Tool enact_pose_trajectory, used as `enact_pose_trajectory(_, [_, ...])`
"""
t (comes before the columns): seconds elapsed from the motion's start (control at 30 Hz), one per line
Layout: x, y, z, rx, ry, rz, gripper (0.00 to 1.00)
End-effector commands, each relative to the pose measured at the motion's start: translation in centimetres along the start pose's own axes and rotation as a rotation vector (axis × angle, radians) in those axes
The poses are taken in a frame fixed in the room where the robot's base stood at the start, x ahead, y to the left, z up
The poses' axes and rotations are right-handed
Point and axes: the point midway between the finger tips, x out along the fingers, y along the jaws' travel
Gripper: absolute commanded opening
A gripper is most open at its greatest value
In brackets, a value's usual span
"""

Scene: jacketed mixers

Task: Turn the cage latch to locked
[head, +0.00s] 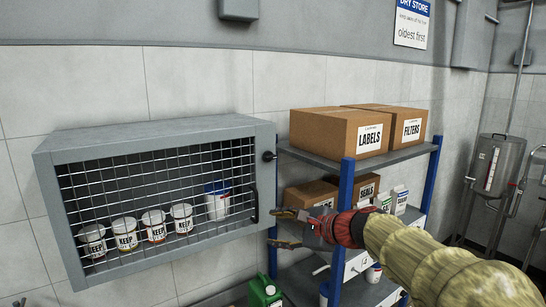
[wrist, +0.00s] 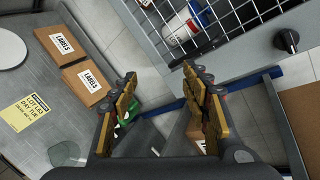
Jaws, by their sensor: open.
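The grey wall cage (head: 150,134) has a wire mesh door that looks closed. Its latch, a black knob (head: 268,156), sits on the right side of the front frame. The knob also shows in the wrist view (wrist: 287,40) at the upper right, with a short pointer. I cannot read any lock marking. A black door handle (head: 255,206) is lower on the door's right edge. My gripper (head: 280,228) is open and empty, below and slightly right of the knob, apart from it. In the wrist view my gripper's yellow fingers (wrist: 160,76) are spread.
Several jars marked KEEP (head: 126,233) and a white tub (head: 216,202) stand inside the cage. A blue-posted shelf (head: 347,190) with cartons (head: 340,133) stands close to the right, partly behind my arm. A green container (head: 264,292) is below.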

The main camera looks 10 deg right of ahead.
Motion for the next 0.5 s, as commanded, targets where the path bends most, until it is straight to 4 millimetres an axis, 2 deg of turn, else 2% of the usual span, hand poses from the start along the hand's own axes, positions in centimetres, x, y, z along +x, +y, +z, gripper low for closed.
enact_pose_trajectory(0.03, [0.3, -3.3, 0.3, 0.129, -0.026, -0.071, 0.47])
enact_pose_trajectory(0.1, [0.4, -7.4, 0.9, 0.322, -0.082, -0.168, 0.47])
enact_pose_trajectory(0.2, [-0.5, -12.4, 2.1, 0.566, -0.176, -0.282, 0.47])
enact_pose_trajectory(0.27, [-1.4, -14.8, 2.8, 0.695, -0.23, -0.332, 0.47])
enact_pose_trajectory(0.33, [-2.0, -16.2, 3.0, 0.823, -0.275, -0.361, 0.47])
enact_pose_trajectory(0.5, [-2.0, -16.4, 2.8, 0.941, -0.297, -0.36, 0.47])
